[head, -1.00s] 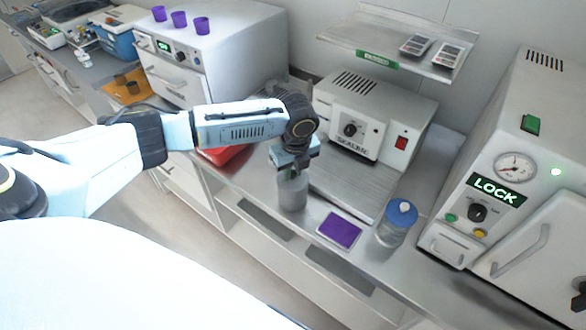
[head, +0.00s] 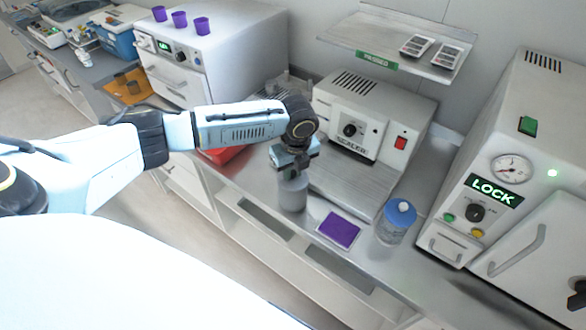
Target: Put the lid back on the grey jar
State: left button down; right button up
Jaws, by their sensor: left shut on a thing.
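The grey jar (head: 292,196) stands upright on the steel counter, left of the purple pad. My left gripper (head: 292,174) points down directly over the jar's mouth. It is shut on the lid, which is mostly hidden by the fingers and the wrist. The lid is at or just above the jar's rim; I cannot tell whether it touches. My right gripper is not in view.
A purple pad (head: 339,230) and a clear jar with a blue lid (head: 399,214) are to the right. The sealer (head: 372,118) stands behind, under a shelf (head: 385,42). A red tray (head: 222,155) is at left. The counter's front edge is close.

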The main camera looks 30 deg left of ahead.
pick_arm(q)
jog(key=shift+f+p, duration=0.15)
jog(key=shift+p, duration=0.5)
dwell(0.8)
dwell(0.4)
jog(key=c, duration=0.7)
grip_release()
jog(key=shift+c, duration=0.2)
jog(key=shift+r+p, duration=1.35)
jog(key=shift+p, duration=0.05)
jog(key=shift+r, duration=2.15)
jog(key=shift+c, duration=0.3)
